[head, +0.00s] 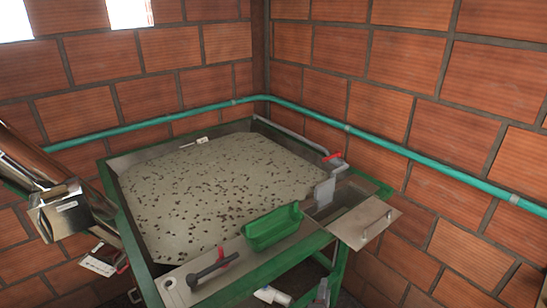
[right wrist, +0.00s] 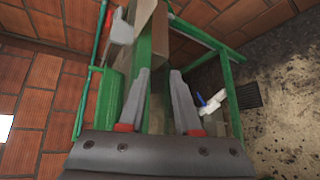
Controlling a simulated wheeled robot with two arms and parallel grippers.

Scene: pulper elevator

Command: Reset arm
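My right gripper (right wrist: 162,76) is open in the right wrist view. Its two grey fingers, red at the base, stand apart with nothing held between them. Beyond the fingers are green frame posts and a brownish beam. In the head view, a small grey and red part at the bottom edge, below the green frame, looks like my right gripper (head: 322,292); most of it is hidden or cut off. My left gripper does not show in either view.
A green-framed tank (head: 118,205) holds grey liquid with dark specks. A shiny chute (head: 58,208) stands left. Brick walls (head: 440,110) with a teal pipe (head: 400,148) close the back.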

